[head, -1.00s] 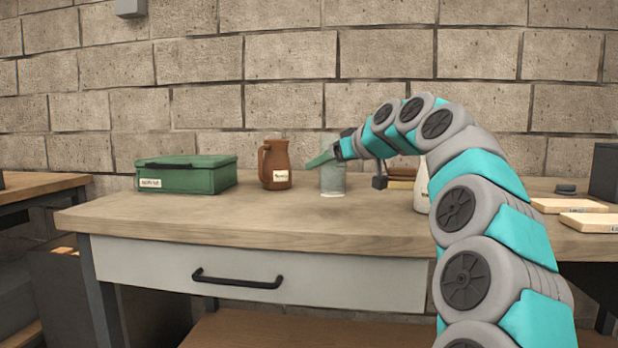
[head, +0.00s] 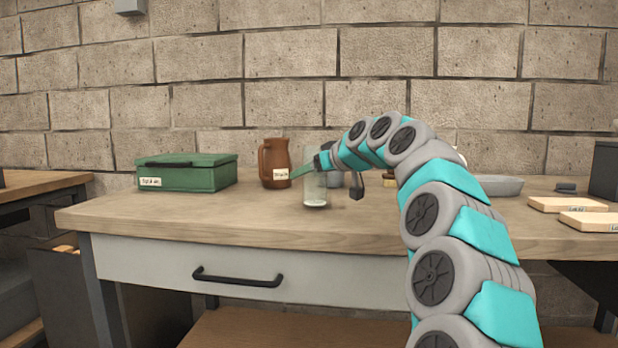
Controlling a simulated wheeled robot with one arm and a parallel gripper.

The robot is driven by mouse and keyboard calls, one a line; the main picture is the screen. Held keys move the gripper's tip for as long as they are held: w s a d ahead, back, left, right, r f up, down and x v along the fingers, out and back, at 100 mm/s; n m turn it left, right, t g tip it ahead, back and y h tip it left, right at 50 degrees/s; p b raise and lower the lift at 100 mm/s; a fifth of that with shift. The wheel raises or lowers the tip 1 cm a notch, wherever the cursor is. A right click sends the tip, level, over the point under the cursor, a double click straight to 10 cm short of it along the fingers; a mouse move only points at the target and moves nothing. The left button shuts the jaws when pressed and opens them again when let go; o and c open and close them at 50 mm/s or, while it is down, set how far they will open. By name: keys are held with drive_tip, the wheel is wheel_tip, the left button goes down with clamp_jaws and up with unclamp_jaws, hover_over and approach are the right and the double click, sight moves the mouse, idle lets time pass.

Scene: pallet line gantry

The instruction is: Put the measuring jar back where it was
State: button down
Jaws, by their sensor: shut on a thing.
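The measuring jar (head: 315,192) is a clear, upright glass cylinder with a pale base, over the middle of the wooden workbench (head: 230,222). My gripper (head: 306,169) reaches in from the right and is shut on the jar's upper part, with a green finger across it. I cannot tell whether the jar's base touches the bench top or hangs just above it. A brown jug (head: 276,162) with a white label stands just left of and behind the jar.
A green lidded box (head: 185,175) stands left of the jug. Behind my arm are a grey dish (head: 500,186) and other partly hidden items. Labelled wooden boards (head: 567,204) and a dark box (head: 605,172) are at the right. The bench's front left is clear.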

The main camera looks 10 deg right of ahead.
drive_tip(key=shift+f, duration=0.5)
drive_tip(key=shift+f, duration=0.2)
unclamp_jaws()
drive_tip(key=shift+r, duration=0.1)
drive_tip(key=shift+r, duration=0.15)
drive_tip(key=v, duration=1.2)
drive_tip(key=shift+b, duration=0.4)
drive_tip(key=shift+a, duration=0.1)
